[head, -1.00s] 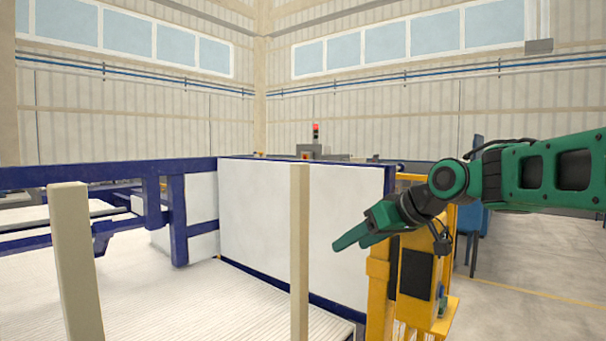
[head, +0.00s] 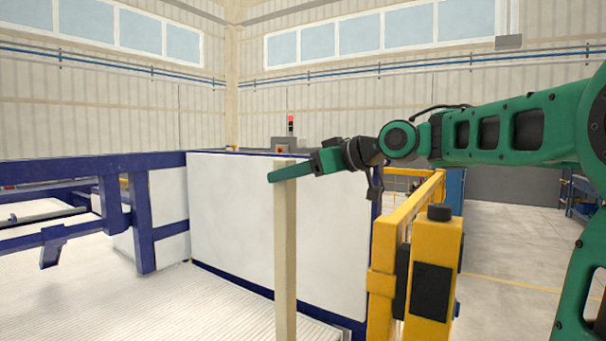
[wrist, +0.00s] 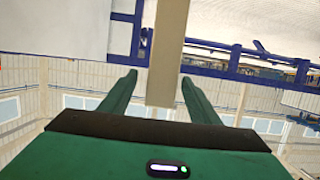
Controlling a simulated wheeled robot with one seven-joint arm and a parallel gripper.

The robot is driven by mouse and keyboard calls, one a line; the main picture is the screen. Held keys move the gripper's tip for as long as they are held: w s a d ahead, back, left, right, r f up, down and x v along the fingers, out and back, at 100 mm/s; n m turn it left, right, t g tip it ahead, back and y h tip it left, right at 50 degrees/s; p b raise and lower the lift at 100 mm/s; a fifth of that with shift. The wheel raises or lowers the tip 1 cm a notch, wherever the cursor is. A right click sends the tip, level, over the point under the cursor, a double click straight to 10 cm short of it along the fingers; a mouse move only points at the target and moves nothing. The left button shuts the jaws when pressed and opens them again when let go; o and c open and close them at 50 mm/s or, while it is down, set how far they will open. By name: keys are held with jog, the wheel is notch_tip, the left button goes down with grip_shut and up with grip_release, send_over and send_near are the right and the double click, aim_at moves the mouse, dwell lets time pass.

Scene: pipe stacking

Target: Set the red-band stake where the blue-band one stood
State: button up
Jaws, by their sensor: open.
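A pale, square-sectioned stake (head: 285,255) stands upright in the middle of the head view, its foot cut off by the lower edge. No coloured band shows on its visible part, so I cannot tell whether it is the red-band or blue-band one. My gripper (head: 284,173) is level near its top, with a green finger crossing in front of it. In the wrist view, my gripper (wrist: 158,77) is open, with the stake (wrist: 166,50) between its two fingers and gaps on both sides. No second stake is in view now.
A white panel (head: 230,215) with blue edging stands behind the stake. A blue frame (head: 140,215) is at left over a ribbed pale floor. A yellow guard post (head: 437,240) stands under my arm. Open floor (head: 520,270) lies at right.

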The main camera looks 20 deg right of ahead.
jog(key=x, duration=0.5)
jog(key=shift+w+a+f, duration=0.1)
jog(key=shift+w+a, duration=0.1)
jog(key=shift+a, duration=0.1)
grip_shut()
notch_tip(320, 180, up, 9)
dwell(1.1)
notch_tip(320, 180, up, 12)
dwell(1.4)
